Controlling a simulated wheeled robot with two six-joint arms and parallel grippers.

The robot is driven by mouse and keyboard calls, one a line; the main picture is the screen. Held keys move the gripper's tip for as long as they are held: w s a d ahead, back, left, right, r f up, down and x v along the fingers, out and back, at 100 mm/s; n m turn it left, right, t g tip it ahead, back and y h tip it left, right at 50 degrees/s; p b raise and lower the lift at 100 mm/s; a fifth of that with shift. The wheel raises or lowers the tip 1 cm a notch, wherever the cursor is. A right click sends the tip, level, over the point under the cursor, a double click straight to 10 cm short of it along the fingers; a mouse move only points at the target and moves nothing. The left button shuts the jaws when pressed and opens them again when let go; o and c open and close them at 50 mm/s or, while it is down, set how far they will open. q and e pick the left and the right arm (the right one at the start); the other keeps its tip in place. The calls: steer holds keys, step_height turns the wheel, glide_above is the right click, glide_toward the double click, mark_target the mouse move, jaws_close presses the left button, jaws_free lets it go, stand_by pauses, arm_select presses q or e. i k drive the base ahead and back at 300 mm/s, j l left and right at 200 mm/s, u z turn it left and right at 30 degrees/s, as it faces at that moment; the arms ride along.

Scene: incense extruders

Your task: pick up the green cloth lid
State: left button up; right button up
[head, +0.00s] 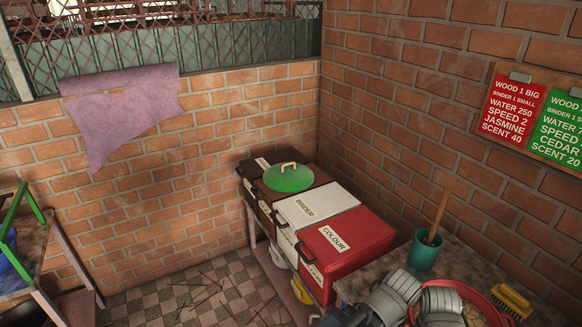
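The green lid (289,179) is round and slightly domed, with a pale beige handle (289,166) on top. It lies across the top of the dark bins at the far end of a row of bins in the corner. Nothing touches it from above. Whether it is cloth-covered is too small to tell.
Beside the lid stand a white BINDER bin (335,199) and a red COLOUR bin (365,232). Nearer are a teal cup (424,255) with a wooden stick, a yellow brush (513,299) and a red rim (490,306). Brick walls close the corner. Tiled floor (220,295) lies left.

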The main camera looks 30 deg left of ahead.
mark_target(286, 177)
steer(key=i+j+z, duration=0.25)
steer(key=j, duration=0.85)
steer(key=j+z, duration=0.2)
steer(key=j, duration=0.95)
steer(key=j+z, duration=0.25)
steer(key=j, duration=0.9)
steer(key=k+j+z, duration=0.2)
steer(key=j, duration=0.9)
steer(key=i+j, duration=0.05)
steer(key=i, duration=0.05)
